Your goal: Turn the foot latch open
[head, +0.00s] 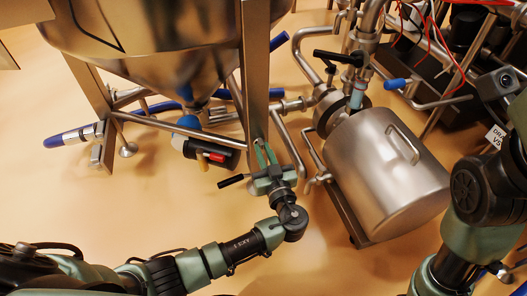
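My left gripper (265,149) reaches up and away from me to the lower end of the hopper's right front leg (256,72). Its two green fingers stand a little apart at the leg's foot, and I see nothing clearly held between them. A short black handle (231,181) juts out to the left beside the gripper body. It may belong to the foot latch, but I cannot tell. The rest of the latch is hidden or too small to make out. My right arm shows at the right edge, but its gripper is out of the picture.
The steel hopper (165,35) stands above on its legs. A black unit with a red label (208,154) hangs under it. A steel drum (385,170) with pipework stands to the right, close to my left gripper. Blue hose (150,109) runs behind. The floor at front left is clear.

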